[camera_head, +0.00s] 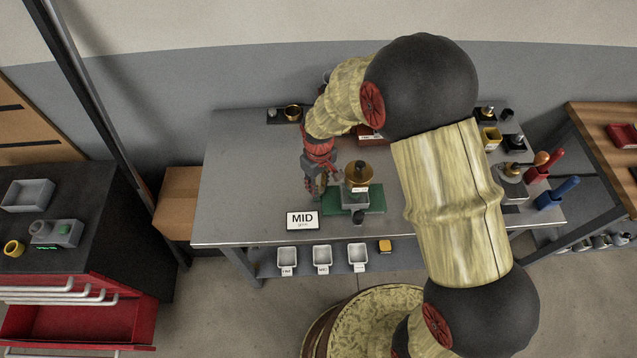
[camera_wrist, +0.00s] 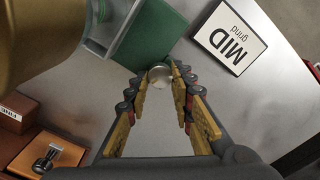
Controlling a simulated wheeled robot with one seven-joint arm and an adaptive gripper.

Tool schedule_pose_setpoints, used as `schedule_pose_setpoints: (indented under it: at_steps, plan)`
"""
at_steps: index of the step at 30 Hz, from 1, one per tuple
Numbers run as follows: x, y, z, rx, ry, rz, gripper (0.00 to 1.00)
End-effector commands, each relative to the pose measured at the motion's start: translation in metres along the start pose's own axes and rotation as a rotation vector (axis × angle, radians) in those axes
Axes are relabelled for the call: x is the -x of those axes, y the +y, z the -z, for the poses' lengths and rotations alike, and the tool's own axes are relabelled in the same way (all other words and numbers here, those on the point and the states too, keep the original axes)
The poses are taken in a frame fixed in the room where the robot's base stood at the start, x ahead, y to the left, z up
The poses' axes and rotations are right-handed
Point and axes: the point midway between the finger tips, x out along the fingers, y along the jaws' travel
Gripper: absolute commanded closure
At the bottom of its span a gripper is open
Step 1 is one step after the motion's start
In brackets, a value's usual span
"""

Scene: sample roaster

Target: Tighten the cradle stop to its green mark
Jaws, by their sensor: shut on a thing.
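My gripper (camera_wrist: 160,80) is shut on a small round silver knob (camera_wrist: 159,74), which looks like the cradle stop, at the edge of the green base. In the head view my gripper (camera_head: 324,188) is just left of the brass-topped roaster (camera_head: 358,174), which stands on the green base (camera_head: 372,202). The roaster's brass body (camera_wrist: 40,40) fills the upper left of the wrist view, and the green base (camera_wrist: 152,34) is at the top. The knob is hidden behind the fingers in the head view. I cannot make out a green mark on the stop.
Small white bins (camera_head: 322,256) sit on the shelf below. Brass-and-black items (camera_head: 490,138) and red and blue handled tools (camera_head: 556,162) are at the right. The table's left side (camera_head: 245,180) is clear.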

Motion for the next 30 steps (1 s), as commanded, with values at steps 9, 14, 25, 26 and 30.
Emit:
schedule_pose_setpoints:
  at_steps: [9,14,25,26,30]
  plan:
    - [0.0016,0.0011,0.0003,-0.299,0.001,0.0,1.0]
    - [0.0015,0.0014,0.0,-0.451,0.001,0.0,1.0]
    - [0.0012,0.0024,-0.0001,-0.801,0.002,0.0,1.0]
    - [0.0012,0.0025,-0.0002,-0.829,0.002,0.0,1.0]
    - [0.0011,0.0027,-0.0005,-0.95,0.002,0.0,1.0]
